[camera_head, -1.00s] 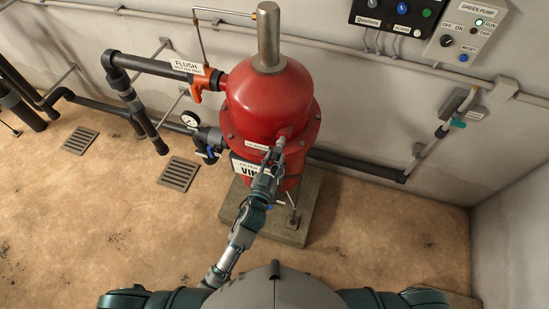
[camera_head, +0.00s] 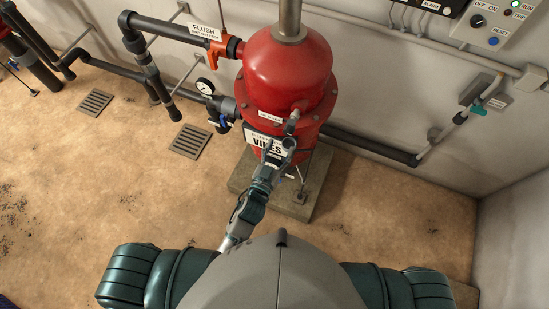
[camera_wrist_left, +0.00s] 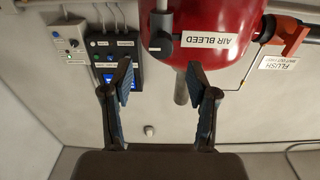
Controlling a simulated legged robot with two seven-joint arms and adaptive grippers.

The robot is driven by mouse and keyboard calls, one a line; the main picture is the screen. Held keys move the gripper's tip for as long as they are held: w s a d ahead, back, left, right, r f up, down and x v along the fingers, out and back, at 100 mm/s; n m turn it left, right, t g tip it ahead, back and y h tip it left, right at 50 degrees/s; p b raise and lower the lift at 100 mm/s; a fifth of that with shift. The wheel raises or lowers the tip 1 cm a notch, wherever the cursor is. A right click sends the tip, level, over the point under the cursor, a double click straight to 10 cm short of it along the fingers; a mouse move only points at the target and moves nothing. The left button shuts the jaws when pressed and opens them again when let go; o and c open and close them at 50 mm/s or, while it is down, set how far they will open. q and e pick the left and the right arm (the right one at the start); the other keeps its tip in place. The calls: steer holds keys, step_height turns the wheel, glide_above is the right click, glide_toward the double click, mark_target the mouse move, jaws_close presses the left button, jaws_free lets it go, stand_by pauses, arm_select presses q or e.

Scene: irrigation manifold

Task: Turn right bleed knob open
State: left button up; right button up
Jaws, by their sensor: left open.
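The red tank (camera_head: 285,68) stands on a concrete base. In the left wrist view, which is upside down, the fitting (camera_wrist_left: 162,22) is beside the AIR BLEED label (camera_wrist_left: 212,41). My left gripper (camera_head: 281,148) is in front of the tank, just below the fitting. In the left wrist view its fingers (camera_wrist_left: 159,68) are spread and empty, with the fitting beyond the gap, apart from them. I cannot make out the knob's turn position. My right gripper is not in view.
A flush pipe with an orange valve (camera_head: 226,46), a gauge (camera_head: 204,86) and a blue-handled valve (camera_head: 222,121) are left of the tank. Control boxes (camera_head: 492,22) hang on the wall at upper right. A dark pipe (camera_head: 372,146) runs right. The floor is mostly clear.

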arm_select(q)
steer(key=v, duration=0.5)
steer(key=shift+w, duration=0.1)
stand_by(0.3)
step_height(320, 180, down, 23)
steer(key=a+g+y+b, duration=0.1)
steer(key=g, duration=0.4)
steer(key=s+a+f+g+y+b, duration=0.1)
steer(key=s+a+f+g, duration=0.2)
steer(key=f, duration=0.6)
steer(key=s+a+f+g+y, duration=0.1)
steer(key=s+a+f, duration=0.3)
steer(key=f, duration=0.6)
steer(key=s+a+f+g+y, duration=0.1)
steer(key=s+a+f, duration=0.3)
steer(key=s, duration=0.5)
steer(key=s+a+f+n+g+b, duration=0.1)
steer(key=s+a+f+g, duration=0.2)
steer(key=s+f, duration=0.6)
steer(key=s+a+f+g+y, duration=0.1)
steer(key=s+a+f+g, duration=0.2)
steer(key=s+a+f, duration=0.2)
steer(key=s+f, duration=0.2)
steer(key=s, duration=0.2)
steer(key=shift+s+a+y+b, duration=0.3)
steer(key=shift+b, duration=0.05)
